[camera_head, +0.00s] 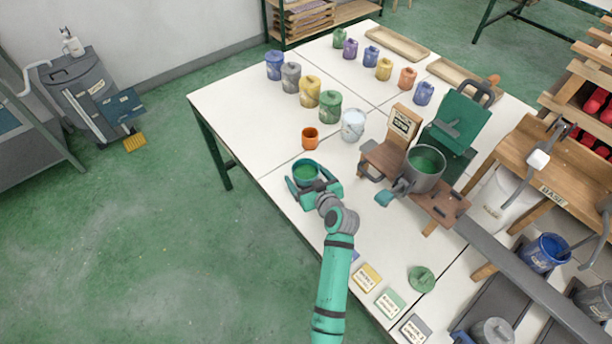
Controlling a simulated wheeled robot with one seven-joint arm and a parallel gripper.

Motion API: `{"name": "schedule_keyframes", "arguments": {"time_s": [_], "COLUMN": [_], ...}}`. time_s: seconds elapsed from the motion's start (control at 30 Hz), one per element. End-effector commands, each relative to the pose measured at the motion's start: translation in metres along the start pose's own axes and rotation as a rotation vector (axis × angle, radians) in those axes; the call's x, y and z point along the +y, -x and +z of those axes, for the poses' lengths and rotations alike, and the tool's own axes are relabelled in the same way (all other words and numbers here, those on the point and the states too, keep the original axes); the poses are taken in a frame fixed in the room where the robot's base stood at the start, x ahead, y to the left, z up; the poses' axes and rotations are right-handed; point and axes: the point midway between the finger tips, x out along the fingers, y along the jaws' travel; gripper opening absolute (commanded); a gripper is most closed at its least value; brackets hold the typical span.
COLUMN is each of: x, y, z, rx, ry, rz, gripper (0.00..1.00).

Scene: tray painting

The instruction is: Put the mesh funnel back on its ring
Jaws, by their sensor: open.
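My gripper (308,183) is teal and open at the table's near left edge. Its fingers lie close around a small cup of green paint (305,173); I cannot tell whether they touch it. I cannot identify the mesh funnel or its ring with certainty. A small pale piece (539,158) on a dark bent handle shows over the wooden bench at the right, too small to name. A grey pot of green paint (425,168) sits at a wooden stand (383,158).
An orange cup (310,138) and a whitish pail (353,124) stand just beyond my gripper. Several lidded paint pots stand in rows farther back. Label cards and a round green lid (421,279) lie near the front. White tabletop (240,105) is bare at the left.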

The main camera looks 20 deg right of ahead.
Motion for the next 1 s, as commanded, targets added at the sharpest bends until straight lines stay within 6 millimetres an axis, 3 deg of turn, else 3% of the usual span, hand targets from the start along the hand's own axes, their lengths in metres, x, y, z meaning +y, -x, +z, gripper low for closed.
{"name": "schedule_keyframes", "arguments": {"time_s": [0.23, 0.7, 1.0], "x": [0.000, 0.000, 0.000], "y": [0.014, 0.101, 0.121], "z": [-0.003, -0.003, -0.003], "rx": [0.000, -0.001, 0.000], "ry": [-0.001, 0.001, 0.000], "rz": [0.002, 0.002, 0.001], "gripper": [0.84, 0.84, 0.84]}}
